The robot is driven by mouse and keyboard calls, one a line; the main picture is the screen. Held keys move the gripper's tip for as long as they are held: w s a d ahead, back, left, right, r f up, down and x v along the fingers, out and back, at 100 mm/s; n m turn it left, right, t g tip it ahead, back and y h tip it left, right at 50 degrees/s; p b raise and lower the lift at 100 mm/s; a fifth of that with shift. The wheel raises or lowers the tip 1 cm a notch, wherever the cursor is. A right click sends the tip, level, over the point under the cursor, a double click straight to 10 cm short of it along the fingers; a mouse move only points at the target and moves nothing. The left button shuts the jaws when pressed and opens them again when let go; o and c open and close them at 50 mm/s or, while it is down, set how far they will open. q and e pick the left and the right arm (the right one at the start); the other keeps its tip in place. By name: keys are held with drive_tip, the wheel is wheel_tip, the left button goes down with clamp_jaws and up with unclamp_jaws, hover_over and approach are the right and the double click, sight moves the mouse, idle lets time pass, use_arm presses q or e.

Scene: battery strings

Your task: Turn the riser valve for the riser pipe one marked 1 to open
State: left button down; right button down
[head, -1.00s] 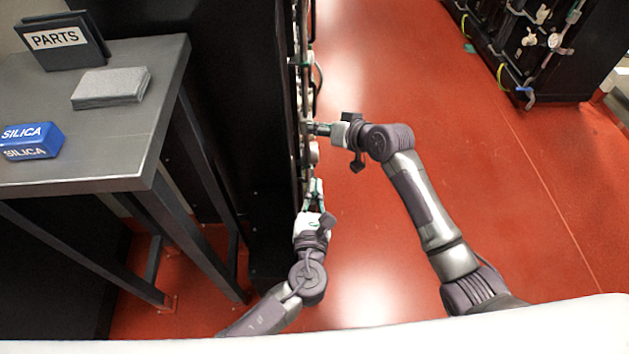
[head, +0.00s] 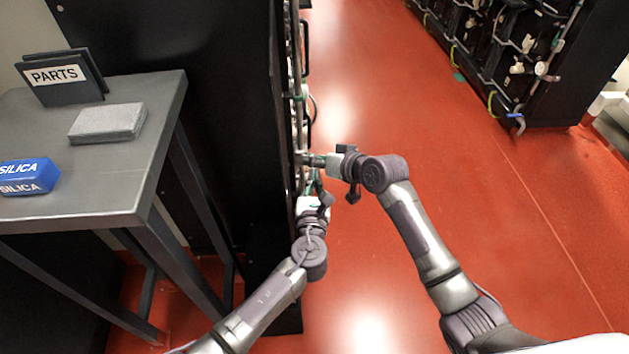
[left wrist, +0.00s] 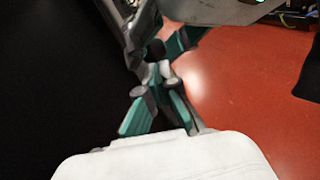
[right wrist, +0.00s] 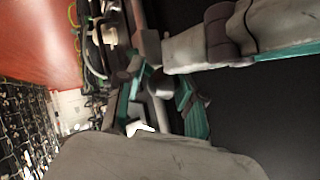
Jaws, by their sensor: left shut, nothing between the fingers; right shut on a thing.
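The riser pipework runs down the face of the tall black rack (head: 215,110), seen nearly edge-on in the head view. My right gripper (head: 308,160) reaches that face from the right. In the right wrist view its green fingers (right wrist: 158,95) are shut on a small grey part among the pipes; I cannot tell whether it is the riser valve. My left gripper (head: 316,182) is just below it, close to the rack face. In the left wrist view its green fingers (left wrist: 158,85) are shut and empty. No number 1 mark is readable.
A grey table (head: 150,150) at the left bears a PARTS holder (head: 62,78), a grey block (head: 108,122) and a blue SILICA box (head: 28,177). Another black rack (head: 570,60) with hoses stands at the upper right. The red floor (head: 400,90) between the racks is clear.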

use_arm(q)
drive_tip(key=shift+r, duration=0.15)
use_arm(e)
drive_tip(key=shift+a+r, duration=0.3)
drive_tip(key=shift+a, duration=0.05)
use_arm(q)
drive_tip(key=shift+w+r, duration=0.4)
drive_tip(key=shift+r, duration=0.3)
use_arm(e)
drive_tip(key=shift+s+a, duration=0.1)
drive_tip(key=shift+s, duration=0.05)
drive_tip(key=c, duration=0.8)
unclamp_jaws()
drive_tip(key=shift+f, duration=0.2)
use_arm(q)
drive_tip(key=shift+a+f, duration=0.1)
drive_tip(key=shift+f, duration=0.05)
use_arm(e)
drive_tip(key=shift+f, duration=0.1)
drive_tip(key=shift+d, duration=0.25)
